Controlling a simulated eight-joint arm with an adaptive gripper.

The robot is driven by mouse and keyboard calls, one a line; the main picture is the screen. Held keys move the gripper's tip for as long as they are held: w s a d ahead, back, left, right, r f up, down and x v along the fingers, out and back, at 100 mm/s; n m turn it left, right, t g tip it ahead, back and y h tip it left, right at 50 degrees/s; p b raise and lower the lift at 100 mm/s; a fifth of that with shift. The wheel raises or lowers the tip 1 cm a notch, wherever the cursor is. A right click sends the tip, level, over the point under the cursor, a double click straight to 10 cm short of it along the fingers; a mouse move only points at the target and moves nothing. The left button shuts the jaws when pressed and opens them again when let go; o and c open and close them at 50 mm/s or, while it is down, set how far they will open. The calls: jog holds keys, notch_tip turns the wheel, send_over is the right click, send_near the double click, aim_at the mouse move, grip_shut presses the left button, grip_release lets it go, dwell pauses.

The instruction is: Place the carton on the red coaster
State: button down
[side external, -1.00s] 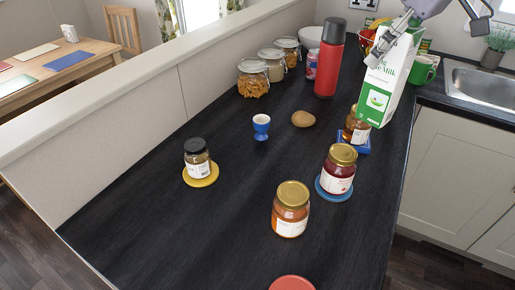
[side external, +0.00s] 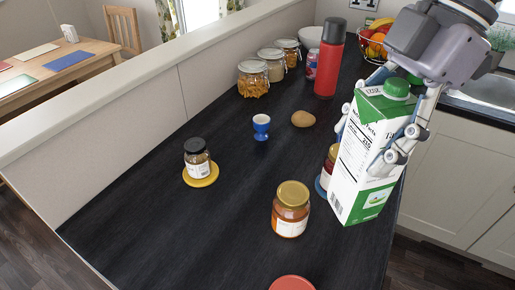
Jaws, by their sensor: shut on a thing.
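The green and white carton (side external: 360,160) is upright, slightly tilted, at the right of the worktop. My gripper (side external: 372,135) is shut on the upper part of the carton, one finger on each side. The carton appears to be held above the worktop near its right edge; its exact height is hard to tell. The red coaster (side external: 291,284) lies at the bottom edge of the picture, partly cut off, with nothing seen on it.
An orange-brown jar (side external: 290,209) stands between the carton and the red coaster. A dark red jar (side external: 328,172) on a blue coaster is partly hidden behind the carton. A dark-lidded jar (side external: 197,160) stands on a yellow coaster (side external: 201,175). The front left worktop is clear.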

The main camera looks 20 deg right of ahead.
aim_at(343, 183)
jog(key=shift+f, duration=1.8)
jog(key=s+a+f, duration=0.6)
jog(key=a+f, duration=0.4)
jog(key=f, duration=0.1)
jog(key=shift+f, duration=0.15)
jog(key=shift+c, duration=2)
grip_release()
jog(key=shift+f, duration=0.1)
